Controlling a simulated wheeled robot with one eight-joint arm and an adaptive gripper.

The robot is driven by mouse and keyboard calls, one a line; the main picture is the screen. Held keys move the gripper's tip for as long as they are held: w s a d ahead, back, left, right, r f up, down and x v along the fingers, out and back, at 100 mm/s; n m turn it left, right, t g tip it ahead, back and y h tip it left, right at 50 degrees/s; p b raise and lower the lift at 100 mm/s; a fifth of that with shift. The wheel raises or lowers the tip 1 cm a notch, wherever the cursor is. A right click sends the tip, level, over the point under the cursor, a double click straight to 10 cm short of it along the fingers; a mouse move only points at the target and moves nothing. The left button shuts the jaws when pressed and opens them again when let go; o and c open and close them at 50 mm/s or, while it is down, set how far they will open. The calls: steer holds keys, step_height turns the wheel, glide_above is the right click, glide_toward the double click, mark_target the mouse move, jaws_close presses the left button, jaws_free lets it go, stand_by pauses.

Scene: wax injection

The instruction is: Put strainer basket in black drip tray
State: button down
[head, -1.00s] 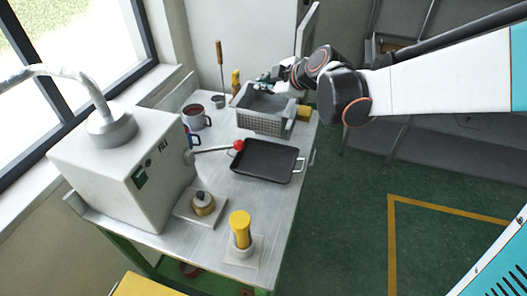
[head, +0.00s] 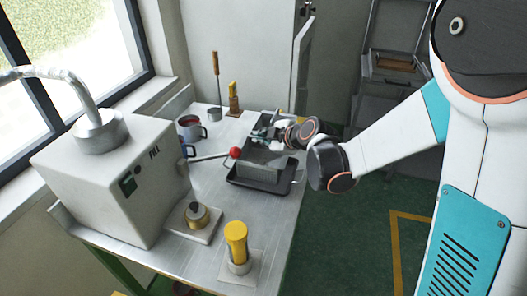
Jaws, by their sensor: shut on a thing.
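The grey strainer basket (head: 258,169) is over the black drip tray (head: 262,187) on the metal table. The tray's front rim and side handle show around the basket. My gripper (head: 264,138) reaches in from the right and is shut on the basket near its far part. The wrist and fingers hide part of the basket's rim and the tray's back. Whether the basket's bottom touches the tray or hangs just above it, I cannot tell.
A white machine (head: 112,180) stands at the left, with a red-knobbed lever (head: 235,153) close to the basket. A mug (head: 191,128) stands behind. A brass piece (head: 196,215) and a yellow-topped cylinder (head: 236,240) stand in front. Bare table (head: 210,180) lies left of the tray.

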steer(key=shift+f+b, duration=0.75)
steer(key=shift+f, duration=1.25)
steer(key=shift+f, duration=0.15)
steer(key=c, duration=1.8)
jaws_free()
steer(key=shift+r, duration=0.2)
